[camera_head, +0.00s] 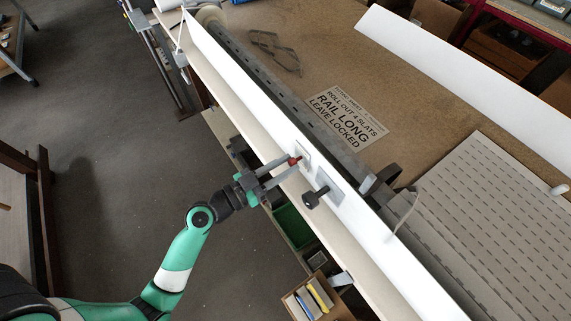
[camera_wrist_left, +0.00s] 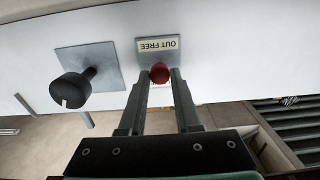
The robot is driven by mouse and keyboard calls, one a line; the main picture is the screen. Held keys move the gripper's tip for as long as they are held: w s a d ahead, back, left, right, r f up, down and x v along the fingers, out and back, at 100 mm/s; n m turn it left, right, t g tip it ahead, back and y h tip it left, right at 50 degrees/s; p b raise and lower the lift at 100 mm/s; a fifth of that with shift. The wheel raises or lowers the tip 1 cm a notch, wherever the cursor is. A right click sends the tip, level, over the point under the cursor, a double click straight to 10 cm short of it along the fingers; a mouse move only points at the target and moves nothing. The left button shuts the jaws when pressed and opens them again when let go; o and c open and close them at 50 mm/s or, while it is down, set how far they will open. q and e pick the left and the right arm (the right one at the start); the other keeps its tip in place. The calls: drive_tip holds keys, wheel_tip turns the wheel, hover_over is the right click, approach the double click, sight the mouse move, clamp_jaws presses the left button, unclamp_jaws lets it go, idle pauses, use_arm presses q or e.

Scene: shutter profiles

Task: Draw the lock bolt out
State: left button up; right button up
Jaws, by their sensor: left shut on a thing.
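The lock bolt's red knob (camera_head: 294,161) stands out from the front face of the long white rail (camera_head: 250,108). In the left wrist view the red knob (camera_wrist_left: 160,73) sits below a small grey plate (camera_wrist_left: 144,47) with an "OUT FREE" label (camera_wrist_left: 158,43). My left gripper (camera_head: 290,164) reaches in from the left and is shut on the red knob, one finger on each side. The bolt's shank is hidden behind the knob. My right gripper is not in view.
A black knob (camera_head: 312,198) on its own grey plate (camera_head: 330,186) juts from the rail close to my left gripper. A sign reading "ROLL OUT 4 SLATS, RAIL LONG, LEAVE LOCKED" (camera_head: 345,117) lies on the bench. Open floor (camera_head: 110,130) lies left of the rail.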

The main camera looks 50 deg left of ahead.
use_arm(q)
clamp_jaws()
idle(1.0)
